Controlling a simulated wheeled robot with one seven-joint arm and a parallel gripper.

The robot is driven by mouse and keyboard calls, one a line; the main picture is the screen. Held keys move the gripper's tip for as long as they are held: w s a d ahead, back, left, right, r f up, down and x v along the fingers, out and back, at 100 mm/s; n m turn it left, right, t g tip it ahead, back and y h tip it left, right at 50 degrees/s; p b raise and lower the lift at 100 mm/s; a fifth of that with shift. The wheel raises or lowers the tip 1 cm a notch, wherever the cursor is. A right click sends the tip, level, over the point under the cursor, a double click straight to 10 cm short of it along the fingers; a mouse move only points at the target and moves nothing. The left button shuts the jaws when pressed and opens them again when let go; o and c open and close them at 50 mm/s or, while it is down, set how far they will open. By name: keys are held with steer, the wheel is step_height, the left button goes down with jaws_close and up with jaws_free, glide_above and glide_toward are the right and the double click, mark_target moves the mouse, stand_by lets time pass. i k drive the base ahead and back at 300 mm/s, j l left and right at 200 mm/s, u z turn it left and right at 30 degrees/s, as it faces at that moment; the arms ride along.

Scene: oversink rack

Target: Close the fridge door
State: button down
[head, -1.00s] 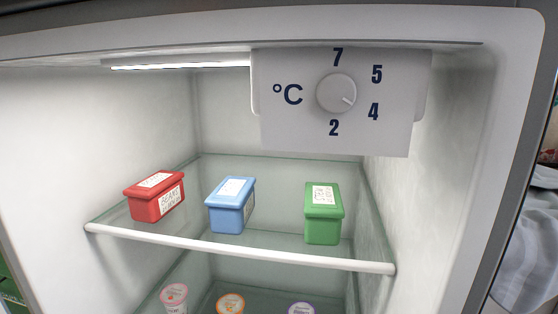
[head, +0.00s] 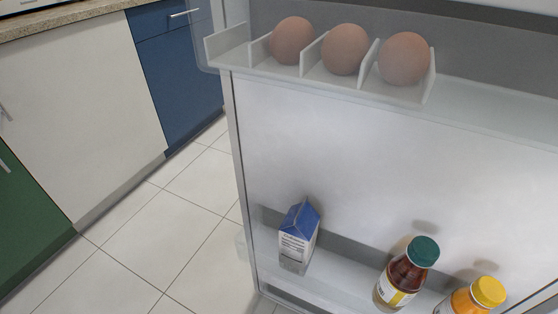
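The fridge door (head: 330,150) stands open on the right half of the head view, with its inner side facing me. Its free edge runs down the middle of the picture. An egg shelf (head: 335,84) near its top holds three brown eggs (head: 346,50). A lower door shelf (head: 345,262) holds a blue and white carton (head: 298,238), a bottle with a green cap (head: 406,275) and a bottle with a yellow cap (head: 475,297). The fridge interior is out of view now. My gripper is not in view.
Kitchen cabinets with white (head: 75,110), blue (head: 176,75) and green (head: 28,215) fronts line the left, under a speckled counter (head: 50,21). The tiled floor (head: 165,225) between them and the door is clear.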

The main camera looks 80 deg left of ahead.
mark_target(463, 156)
steer(key=j+u, duration=0.85)
steer(key=j, duration=0.4)
steer(key=i+j+u, duration=0.1)
steer(key=j, duration=0.3)
steer(key=i+j, duration=0.15)
steer(key=j, duration=0.3)
steer(key=j+u, duration=0.1)
steer(key=j, duration=0.3)
steer(key=i, duration=0.05)
